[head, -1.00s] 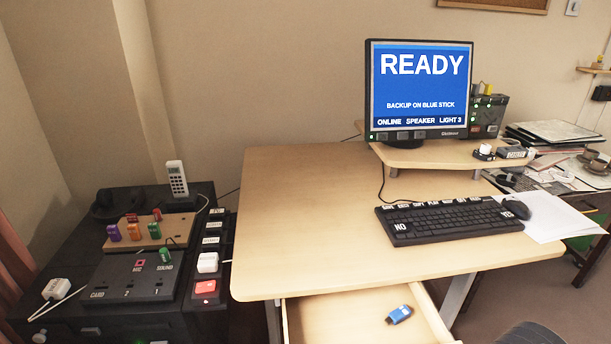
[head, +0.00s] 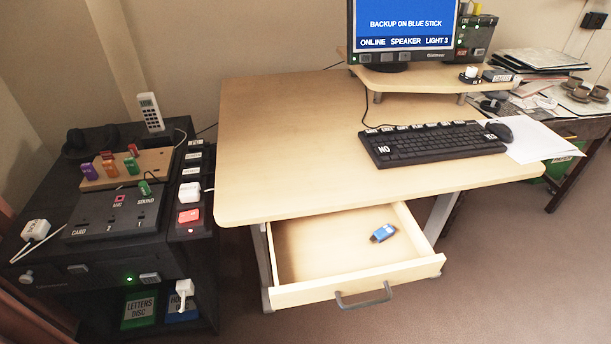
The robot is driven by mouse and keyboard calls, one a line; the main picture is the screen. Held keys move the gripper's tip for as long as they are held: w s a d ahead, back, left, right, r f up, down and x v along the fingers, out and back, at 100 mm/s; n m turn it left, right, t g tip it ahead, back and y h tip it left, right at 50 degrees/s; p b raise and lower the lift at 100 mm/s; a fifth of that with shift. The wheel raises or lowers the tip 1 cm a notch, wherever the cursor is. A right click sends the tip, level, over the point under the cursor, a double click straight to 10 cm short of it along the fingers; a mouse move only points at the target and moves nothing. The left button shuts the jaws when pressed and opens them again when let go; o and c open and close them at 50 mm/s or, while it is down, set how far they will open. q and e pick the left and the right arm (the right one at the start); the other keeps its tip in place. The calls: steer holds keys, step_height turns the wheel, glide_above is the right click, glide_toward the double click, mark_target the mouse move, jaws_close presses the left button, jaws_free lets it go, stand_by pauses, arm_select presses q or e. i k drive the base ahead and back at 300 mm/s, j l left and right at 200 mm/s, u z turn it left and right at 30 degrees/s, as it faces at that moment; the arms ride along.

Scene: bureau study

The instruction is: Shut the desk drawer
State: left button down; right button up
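The desk drawer (head: 357,278) is pulled out below the front edge of the light wood desk (head: 300,140). Its grey bar handle (head: 363,297) is on the front panel, facing me. A blue USB stick (head: 383,233) lies inside the drawer, toward its right side. Neither of my grippers is in view.
A black cabinet (head: 60,208) with switches and coloured sticks stands left of the desk. The keyboard (head: 435,145), mouse (head: 499,132) and monitor (head: 404,30) are on the desk. The floor (head: 480,285) right of the drawer is clear.

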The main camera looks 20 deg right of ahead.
mark_target(315, 258)
steer(key=z, duration=1.15)
steer(key=k+u, duration=0.1)
steer(key=k+l, duration=0.05)
